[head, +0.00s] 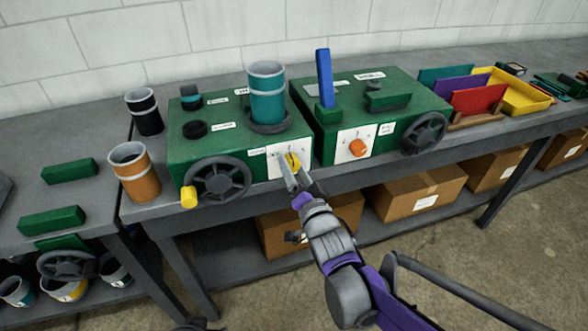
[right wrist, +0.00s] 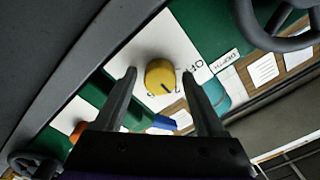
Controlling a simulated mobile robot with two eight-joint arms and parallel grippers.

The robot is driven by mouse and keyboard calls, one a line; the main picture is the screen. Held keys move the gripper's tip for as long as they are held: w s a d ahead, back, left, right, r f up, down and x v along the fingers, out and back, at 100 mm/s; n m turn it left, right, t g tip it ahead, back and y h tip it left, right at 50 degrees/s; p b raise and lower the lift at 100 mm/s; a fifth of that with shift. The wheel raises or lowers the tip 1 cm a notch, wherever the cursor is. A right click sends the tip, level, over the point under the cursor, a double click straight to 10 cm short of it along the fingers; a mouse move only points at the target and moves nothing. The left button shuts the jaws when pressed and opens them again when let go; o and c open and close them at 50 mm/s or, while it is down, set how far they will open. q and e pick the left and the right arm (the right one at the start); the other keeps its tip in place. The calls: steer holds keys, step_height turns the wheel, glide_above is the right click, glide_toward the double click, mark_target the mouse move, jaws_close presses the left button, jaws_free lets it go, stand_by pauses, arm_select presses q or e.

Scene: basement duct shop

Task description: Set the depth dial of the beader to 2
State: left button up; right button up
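The beader (head: 235,140) is the left green machine on the bench, with a handwheel and a teal cylinder on top. Its yellow depth dial (head: 294,161) sits on a white plate at the front right corner. In the right wrist view the dial (right wrist: 160,77) shows a dark pointer line slanting to the lower right; the plate carries OFF and small numbers, too partly hidden to read surely. My right gripper (head: 291,172) is at the dial; in the wrist view its open fingers (right wrist: 160,74) stand either side of it, with visible gaps. My left gripper is not in view.
A second green machine (head: 390,105) with an orange dial (head: 358,147) and blue lever (head: 324,80) stands right of the beader. The beader's handwheel (head: 219,181) with a yellow handle juts out left of the dial. An orange cup (head: 136,175) stands further left. Cardboard boxes (head: 418,190) sit below.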

steer(key=shift+s, duration=0.1)
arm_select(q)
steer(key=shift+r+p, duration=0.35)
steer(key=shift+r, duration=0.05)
arm_select(e)
steer(key=v, duration=1)
steer(key=shift+s+d, duration=0.1)
steer(key=shift+s, duration=0.25)
steer(key=s+d+f+n+g+h, duration=0.2)
steer(key=s+d+f+g+h, duration=0.35)
steer(key=s+d+f, duration=0.4)
steer(key=s+d+f+n+g, duration=0.3)
steer(key=s+d+f+g, duration=0.2)
steer(key=s+f+g, duration=0.45)
arm_select(q)
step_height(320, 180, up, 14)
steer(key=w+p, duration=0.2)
steer(key=p, duration=1.1)
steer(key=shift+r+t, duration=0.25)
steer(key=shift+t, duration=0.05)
arm_select(e)
steer(key=r+t, duration=0.1)
steer(key=r, duration=0.4)
steer(key=r+t, duration=0.1)
steer(key=r, duration=0.4)
steer(key=w+r+t, duration=0.1)
steer(key=r, duration=0.5)
steer(key=shift+a+r+h, duration=0.1)
steer(key=shift+a+h, duration=0.1)
steer(key=shift+h, duration=0.05)
